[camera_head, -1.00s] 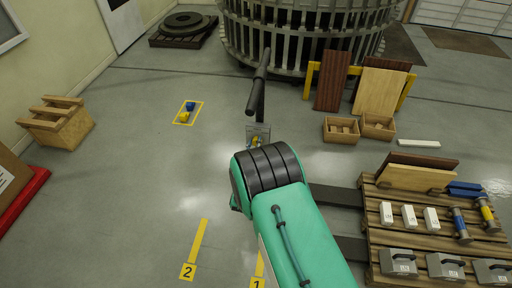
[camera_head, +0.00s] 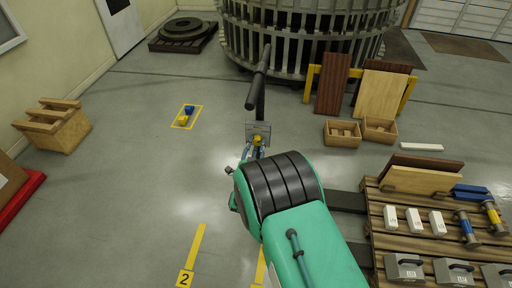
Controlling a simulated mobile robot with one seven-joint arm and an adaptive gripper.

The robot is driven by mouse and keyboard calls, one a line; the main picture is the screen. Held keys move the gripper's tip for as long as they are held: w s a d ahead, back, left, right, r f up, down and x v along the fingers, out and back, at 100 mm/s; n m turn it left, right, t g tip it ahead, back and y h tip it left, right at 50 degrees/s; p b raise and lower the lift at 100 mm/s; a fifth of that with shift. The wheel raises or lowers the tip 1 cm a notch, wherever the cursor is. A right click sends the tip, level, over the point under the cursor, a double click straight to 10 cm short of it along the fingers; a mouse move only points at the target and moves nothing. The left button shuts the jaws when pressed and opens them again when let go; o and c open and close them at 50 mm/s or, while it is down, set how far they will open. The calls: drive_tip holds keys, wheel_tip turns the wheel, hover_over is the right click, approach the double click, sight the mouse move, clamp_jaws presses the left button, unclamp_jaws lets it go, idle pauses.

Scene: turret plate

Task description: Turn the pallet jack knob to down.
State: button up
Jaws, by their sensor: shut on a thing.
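The pallet jack's dark handle (camera_head: 258,82) stands upright in the middle of the head view, with a crossbar at its top. Below it is a small grey plate (camera_head: 265,129) with a yellow knob (camera_head: 257,139) at its lower edge. My gripper (camera_head: 257,149) is small and partly hidden behind my teal and black arm. It is at the plate, shut on the knob. Which way the knob points is too small to tell.
A wooden pallet (camera_head: 394,222) with boxes and tools is at the right, beside the jack's dark forks (camera_head: 346,201). Crates (camera_head: 342,133) and leaning boards stand behind. A large slatted ring (camera_head: 300,40) is at the back. Floor to the left is mostly clear.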

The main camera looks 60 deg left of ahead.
drive_tip(key=shift+w+r+m, duration=0.15)
drive_tip(key=shift+r+m, duration=0.15)
drive_tip(key=shift+m, duration=0.2)
drive_tip(key=o, duration=1.1)
drive_tip(key=shift+o, duration=0.2)
drive_tip(key=shift+f, duration=0.15)
drive_tip(key=shift+s+d, duration=0.15)
drive_tip(key=shift+s, duration=0.05)
drive_tip(key=shift+s+d, duration=0.4)
drive_tip(key=shift+s, duration=0.1)
drive_tip(key=v, duration=1)
drive_tip(key=shift+d, duration=0.15)
drive_tip(key=shift+f, duration=0.1)
